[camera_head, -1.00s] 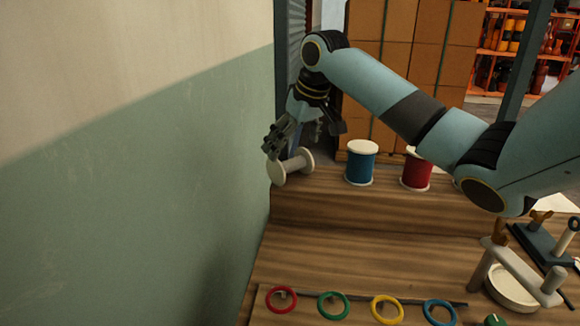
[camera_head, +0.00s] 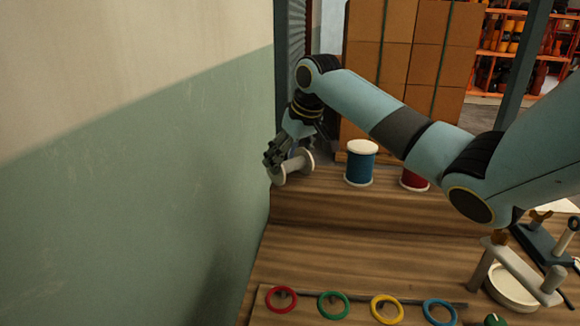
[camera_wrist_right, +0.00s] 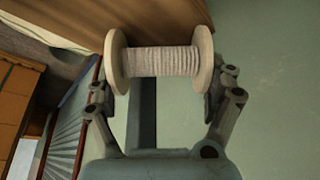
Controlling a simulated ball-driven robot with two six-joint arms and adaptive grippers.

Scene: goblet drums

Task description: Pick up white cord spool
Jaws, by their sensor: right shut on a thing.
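The white cord spool (camera_head: 292,168) lies on its side on the raised wooden shelf, at its far left end by the wall. In the right wrist view the spool (camera_wrist_right: 162,61) shows its wound cord between two pale flanges. In the wrist view the right gripper's fingers (camera_wrist_right: 163,85) stand at the outer sides of both flanges, shut on the spool. The spool still appears to be at shelf level. My left gripper is not in view.
A blue spool (camera_head: 360,164) and a red spool (camera_head: 414,175) stand upright on the shelf to the right. The green and cream wall (camera_head: 130,180) is close on the left. Colored rings (camera_head: 333,305) hang in front below, beside a round white dish (camera_head: 511,288).

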